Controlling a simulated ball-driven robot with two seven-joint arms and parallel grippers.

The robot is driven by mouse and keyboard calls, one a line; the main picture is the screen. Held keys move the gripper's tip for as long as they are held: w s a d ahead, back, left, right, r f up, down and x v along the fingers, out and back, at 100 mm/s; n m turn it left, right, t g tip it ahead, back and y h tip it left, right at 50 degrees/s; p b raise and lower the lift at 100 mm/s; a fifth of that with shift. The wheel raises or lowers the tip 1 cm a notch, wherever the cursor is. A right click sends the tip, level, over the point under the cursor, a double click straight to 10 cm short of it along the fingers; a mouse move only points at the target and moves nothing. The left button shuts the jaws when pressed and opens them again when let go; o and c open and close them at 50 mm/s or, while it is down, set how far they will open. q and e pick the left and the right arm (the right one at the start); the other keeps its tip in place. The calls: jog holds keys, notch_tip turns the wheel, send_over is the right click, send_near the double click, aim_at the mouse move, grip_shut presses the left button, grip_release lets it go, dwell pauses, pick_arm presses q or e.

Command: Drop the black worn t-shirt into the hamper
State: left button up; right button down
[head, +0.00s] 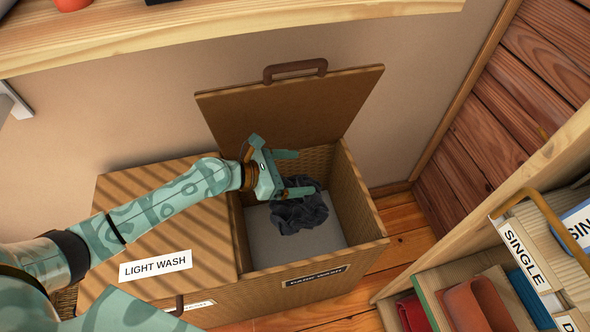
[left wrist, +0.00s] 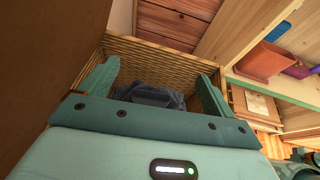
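The black t-shirt (head: 300,212) is a crumpled dark bundle inside the open right compartment of the wicker hamper (head: 368,225), over its pale bottom. Whether it rests on the bottom or is still above it, I cannot tell. My left gripper (head: 303,172) is over this compartment with its fingers spread apart. In the left wrist view the shirt (left wrist: 150,95) shows beyond the open fingers (left wrist: 157,85), not clamped by them. The compartment's lid (head: 290,108) stands raised against the wall. The front label (head: 315,276) is hard to read. My right gripper is not in view.
The hamper's left lid (head: 160,220) is closed and carries a LIGHT WASH label (head: 156,265). A wooden shelf (head: 220,22) runs above along the wall. A shelf unit with a SINGLE label (head: 522,254) and folded items stands at right. Bare floor (head: 405,245) lies between.

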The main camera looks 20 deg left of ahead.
pick_arm(q)
jog(key=shift+s+a, duration=0.1)
dwell(0.3)
jog(key=p+v, duration=0.3)
jog(key=v, duration=1.3)
jog(key=shift+r, duration=0.1)
